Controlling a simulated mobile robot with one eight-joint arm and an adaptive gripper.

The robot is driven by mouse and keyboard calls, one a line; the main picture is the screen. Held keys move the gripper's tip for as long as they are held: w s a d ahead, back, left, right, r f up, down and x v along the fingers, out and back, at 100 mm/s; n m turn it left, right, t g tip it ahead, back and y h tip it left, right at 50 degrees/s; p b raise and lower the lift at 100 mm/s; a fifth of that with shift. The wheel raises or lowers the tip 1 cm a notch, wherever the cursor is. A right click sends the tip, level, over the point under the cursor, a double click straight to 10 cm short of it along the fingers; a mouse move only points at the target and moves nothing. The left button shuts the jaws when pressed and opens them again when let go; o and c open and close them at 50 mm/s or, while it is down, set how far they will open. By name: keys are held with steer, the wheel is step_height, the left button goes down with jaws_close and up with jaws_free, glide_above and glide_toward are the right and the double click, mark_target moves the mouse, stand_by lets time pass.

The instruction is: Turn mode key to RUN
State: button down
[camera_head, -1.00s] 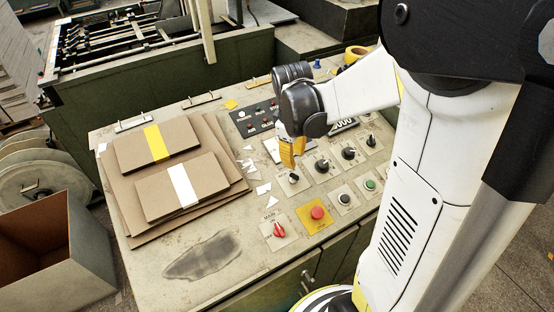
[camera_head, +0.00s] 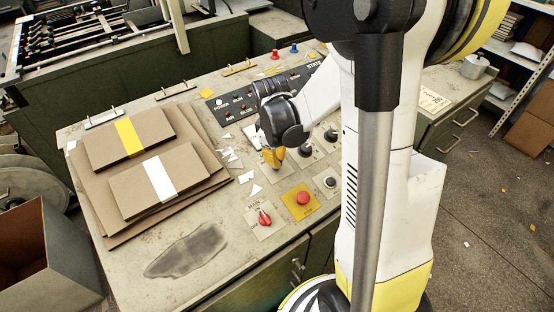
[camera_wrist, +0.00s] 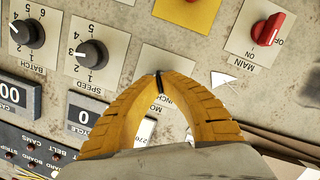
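The mode key's pale plate (camera_wrist: 163,60) lies on the sloping control panel, and its MODE and INCH lettering shows between my fingers in the wrist view. The mode key (camera_wrist: 158,81) shows only as a small dark piece at my fingertips. My gripper (camera_wrist: 165,76) has its yellow fingers arched together, with the tips closed around the key. In the head view my gripper (camera_head: 272,157) points down at the plate (camera_head: 278,176) and hides the key. The key's exact pointing direction is hard to tell.
The speed knob (camera_wrist: 92,52) and batch knob (camera_wrist: 27,32) are beside the mode plate. The red MAIN switch (camera_head: 265,218) and red push button (camera_head: 303,198) on yellow are nearer. Stacked greyboard (camera_head: 150,165) lies left; paper scraps (camera_head: 228,155) lie between.

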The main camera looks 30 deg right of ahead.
stand_by(0.4)
steer(key=m+y, duration=0.1)
steer(key=m, duration=0.4)
steer(key=shift+d+m, duration=0.1)
steer(key=shift+m, duration=0.2)
steer(key=m+y, duration=0.1)
steer(key=m, duration=0.4)
steer(key=shift+m, duration=0.4)
steer(key=c, duration=1.6)
jaws_free()
steer(key=shift+c, duration=0.2)
step_height(320, 180, up, 12)
steer(key=d, duration=0.1)
steer(key=shift+s+d, duration=0.2)
steer(key=shift+s, duration=0.15)
